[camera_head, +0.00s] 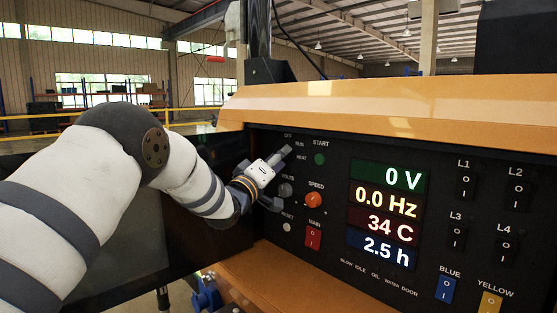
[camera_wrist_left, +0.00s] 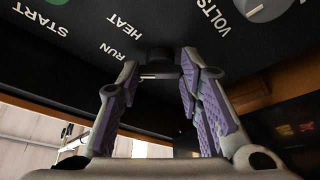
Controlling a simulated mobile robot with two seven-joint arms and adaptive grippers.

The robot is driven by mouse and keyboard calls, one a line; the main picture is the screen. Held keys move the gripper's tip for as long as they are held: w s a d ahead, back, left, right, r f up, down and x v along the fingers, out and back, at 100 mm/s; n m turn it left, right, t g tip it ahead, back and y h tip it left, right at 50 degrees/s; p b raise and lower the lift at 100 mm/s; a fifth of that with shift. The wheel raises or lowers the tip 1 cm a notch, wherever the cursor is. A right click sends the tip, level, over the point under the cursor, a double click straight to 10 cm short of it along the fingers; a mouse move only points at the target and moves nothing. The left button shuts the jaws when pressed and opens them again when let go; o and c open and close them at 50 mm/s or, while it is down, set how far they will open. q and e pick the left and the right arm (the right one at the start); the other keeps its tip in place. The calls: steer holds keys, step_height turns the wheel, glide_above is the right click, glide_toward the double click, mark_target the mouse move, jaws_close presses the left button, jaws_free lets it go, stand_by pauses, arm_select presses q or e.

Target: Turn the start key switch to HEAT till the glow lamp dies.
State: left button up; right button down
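The start key switch (camera_wrist_left: 158,58) shows in the left wrist view as a dark round boss with a thin light key edge, beside the RUN and HEAT lettering. In the head view my left gripper (camera_head: 278,162) is at the panel's upper left and hides the key. The GLOW label (camera_head: 346,262) is on the panel's lower edge; I see no lit lamp by it. My right gripper is not in view.
The grey VOLTS knob (camera_head: 285,190) is close below my left gripper. The orange SPEED knob (camera_head: 313,199), green START button (camera_head: 320,159) and red MAIN switch (camera_head: 313,237) are nearby. The display (camera_head: 387,218) reads 0 V, 0.0 Hz, 34 C, 2.5 h. An orange hood (camera_head: 400,120) overhangs the panel.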

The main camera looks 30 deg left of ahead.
arm_select(q)
steer(key=shift+m, duration=0.4)
steer(key=shift+w+a+f+m+h+b, duration=0.1)
steer(key=shift+m+h+b, duration=0.1)
steer(key=shift+m+h, duration=1.3)
steer(key=shift+a+m+h+b, duration=0.15)
steer(key=shift+m+h, duration=0.35)
steer(key=shift+m, duration=1.85)
steer(key=shift+w+a+f+m+h+b, duration=0.1)
steer(key=shift+m+h+b, duration=0.1)
steer(key=shift+m+h, duration=1.3)
steer(key=shift+m+y, duration=0.3)
steer(key=shift+m, duration=0.45)
steer(key=o, duration=1.2)
steer(key=shift+c, duration=0.2)
steer(key=v, duration=1.2)
